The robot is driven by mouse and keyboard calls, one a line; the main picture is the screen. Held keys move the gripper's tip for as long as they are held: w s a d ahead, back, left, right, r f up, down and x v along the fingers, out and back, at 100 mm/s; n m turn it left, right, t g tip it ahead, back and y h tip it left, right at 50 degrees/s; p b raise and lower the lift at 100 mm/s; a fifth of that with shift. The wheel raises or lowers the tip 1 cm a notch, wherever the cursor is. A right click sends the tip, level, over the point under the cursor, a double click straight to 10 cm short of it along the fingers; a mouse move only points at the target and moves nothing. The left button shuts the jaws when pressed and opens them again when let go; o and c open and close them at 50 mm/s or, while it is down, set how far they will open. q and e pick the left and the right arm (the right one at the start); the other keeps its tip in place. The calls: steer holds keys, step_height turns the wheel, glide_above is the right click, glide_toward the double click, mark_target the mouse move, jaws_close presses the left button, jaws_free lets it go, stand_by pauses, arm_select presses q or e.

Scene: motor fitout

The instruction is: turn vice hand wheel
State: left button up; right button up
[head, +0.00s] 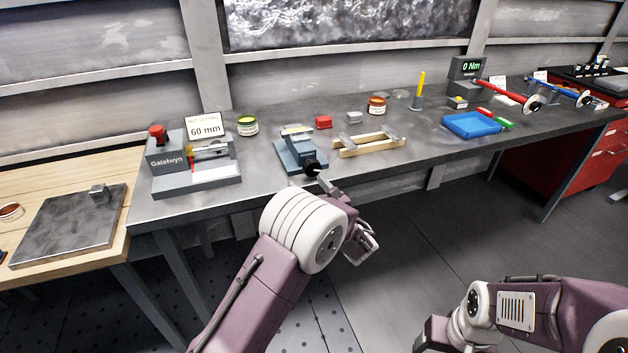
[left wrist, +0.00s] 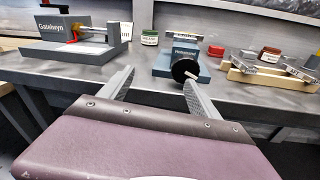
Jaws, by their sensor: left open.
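The blue vice (head: 297,152) stands at the front edge of the grey bench, with its black hand wheel (head: 313,168) facing out over the edge. In the left wrist view the vice (left wrist: 180,52) is ahead, and its round black wheel (left wrist: 184,69) shows just beyond the right finger's tip. My left gripper (head: 326,182) is close in front of the wheel, partly hidden by its own arm. In the left wrist view the left gripper (left wrist: 158,76) is open, with nothing between its fingers. Contact with the wheel cannot be made out. My right gripper (head: 432,335) is low at the bottom edge, partly cut off.
A wooden rack (head: 368,145) is close right of the blue vice. A red block (head: 323,122), tins and a blue tray (head: 476,125) lie farther back and right.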

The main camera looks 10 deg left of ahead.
mark_target(314, 170)
arm_select(q)
steer(key=w+d+m+t+h, duration=0.1)
steer(key=w+d+m+t, duration=0.1)
steer(key=d, duration=0.2)
steer(key=x, duration=0.9)
steer(key=shift+s+a+f, duration=0.15)
steer(key=shift+a+f, duration=0.05)
steer(key=shift+f, duration=0.15)
steer(key=c, duration=1.4)
steer(key=shift+f+n+b, duration=0.15)
steer(key=shift+n+b, duration=0.15)
steer(key=shift+b, duration=0.5)
steer(key=shift+o, duration=0.2)
steer(key=n+b, duration=1.1)
steer(key=b, duration=0.7)
steer(key=shift+f+n, duration=0.1)
steer(key=shift+n, duration=0.2)
steer(key=shift+s+n+b, duration=0.1)
steer(key=shift+n+b, duration=1.1)
steer(key=shift+b, duration=0.1)
arm_select(e)
step_height(314, 170, down, 23)
arm_select(q)
steer(key=shift+r, duration=0.25)
arm_select(e)
steer(key=shift+s, duration=0.1)
steer(key=shift+r, duration=0.1)
